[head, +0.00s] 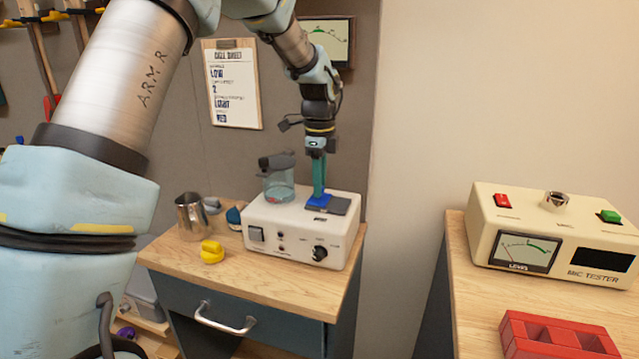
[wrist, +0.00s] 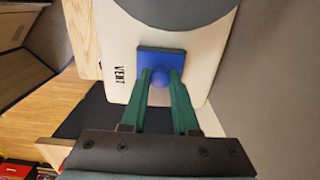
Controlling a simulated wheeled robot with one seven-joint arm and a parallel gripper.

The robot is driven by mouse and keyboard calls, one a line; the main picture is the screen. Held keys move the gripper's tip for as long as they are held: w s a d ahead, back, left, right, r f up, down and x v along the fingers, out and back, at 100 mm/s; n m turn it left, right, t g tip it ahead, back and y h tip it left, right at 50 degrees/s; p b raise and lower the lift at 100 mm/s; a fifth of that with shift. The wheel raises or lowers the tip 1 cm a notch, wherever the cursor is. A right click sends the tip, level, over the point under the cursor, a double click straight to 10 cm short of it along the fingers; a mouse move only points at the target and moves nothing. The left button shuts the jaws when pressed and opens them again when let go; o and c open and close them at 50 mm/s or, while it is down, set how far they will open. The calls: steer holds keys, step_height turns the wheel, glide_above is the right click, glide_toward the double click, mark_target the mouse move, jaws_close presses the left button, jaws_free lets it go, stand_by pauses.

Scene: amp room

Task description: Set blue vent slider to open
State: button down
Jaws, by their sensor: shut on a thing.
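The blue vent slider (head: 319,201) is on the top of a white box-shaped device (head: 285,235) on the wooden bench. In the wrist view my gripper (wrist: 160,83) is shut on the blue knob, one finger on each side. A dark grey plate shows right of the slider in the head view. The slider's end-of-travel marks cannot be read.
A clear jug (head: 278,182) stands at the device's back left, close to my gripper. A metal pitcher (head: 192,216) and a yellow object (head: 211,252) are left of the device. A cream mic tester (head: 550,235) and red block (head: 556,337) are on the right bench.

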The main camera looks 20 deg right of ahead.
mark_target(341, 204)
steer(key=shift+s, duration=0.1)
steer(key=shift+s+d+p, duration=0.45)
steer(key=shift+s+d, duration=1.35)
steer(key=shift+d, duration=0.2)
steer(key=c, duration=0.7)
jaws_free()
step_height(341, 204, up, 11)
steer(key=shift+f+b, duration=0.1)
steer(key=shift+b, duration=0.95)
steer(key=shift+s, duration=0.1)
